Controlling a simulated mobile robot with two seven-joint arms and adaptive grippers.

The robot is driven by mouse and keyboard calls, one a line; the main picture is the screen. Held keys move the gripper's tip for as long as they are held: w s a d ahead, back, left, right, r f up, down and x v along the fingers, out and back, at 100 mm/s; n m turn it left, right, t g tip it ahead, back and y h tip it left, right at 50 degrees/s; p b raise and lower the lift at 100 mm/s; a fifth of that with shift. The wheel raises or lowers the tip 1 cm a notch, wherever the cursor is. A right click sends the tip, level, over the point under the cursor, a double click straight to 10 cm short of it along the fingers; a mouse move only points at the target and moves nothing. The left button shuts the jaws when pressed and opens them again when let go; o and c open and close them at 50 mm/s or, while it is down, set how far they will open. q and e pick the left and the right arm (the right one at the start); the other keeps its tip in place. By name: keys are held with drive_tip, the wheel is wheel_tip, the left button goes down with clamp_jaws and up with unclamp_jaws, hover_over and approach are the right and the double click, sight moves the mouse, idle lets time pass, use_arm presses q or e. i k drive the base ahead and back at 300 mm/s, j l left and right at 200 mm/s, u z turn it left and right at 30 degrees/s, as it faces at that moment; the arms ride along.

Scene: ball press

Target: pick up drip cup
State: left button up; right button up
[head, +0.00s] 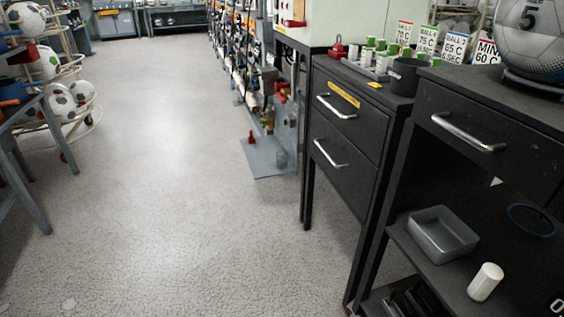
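A dark, open-topped cup (406,77) stands upright on top of the middle black cabinet, close to its right side. It is the one cup shape I can make out; I cannot tell for sure that it is the drip cup. Neither of my grippers is in view.
The middle cabinet (345,135) has two drawers. Green-and-white bottles (380,60) and sign cards (455,44) are near the cup. A football (532,35) rests on the right cabinet (490,120). A ball rack (60,90) stands left. The floor (180,180) between is clear.

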sight(282, 160)
drive_tip(key=i+j, duration=0.3)
drive_tip(key=i, duration=0.15)
drive_tip(key=i+j, duration=0.3)
drive_tip(key=i, duration=0.15)
drive_tip(key=i+j, duration=0.3)
drive_tip(key=i, duration=0.15)
drive_tip(key=i+j, duration=0.3)
drive_tip(key=i, duration=0.15)
drive_tip(key=i+j+z, duration=0.55)
drive_tip(key=i+j, duration=0.3)
drive_tip(key=z, duration=1.2)
